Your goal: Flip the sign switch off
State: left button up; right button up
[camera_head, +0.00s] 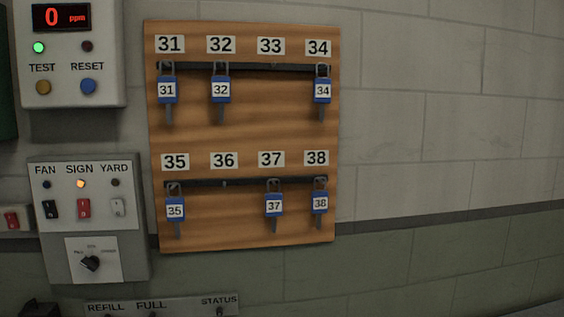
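The sign switch (83,208) is a red rocker on a grey wall panel (133,195) at the left of the head view. It sits under the label SIGN, between the black fan switch (50,209) and the white yard switch (117,207). The small lamp (81,184) above the sign switch glows orange. The lamps above the fan and yard switches look dark. Neither of my grippers is in view.
Below the switches is a black rotary knob (90,263). A gas meter box (75,60) with TEST and RESET buttons hangs above. A wooden key board (245,130) with several blue-tagged keys hangs to the right. The block wall farther right is bare.

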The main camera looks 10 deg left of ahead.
aim_at(83, 206)
jog(key=u, duration=1.3)
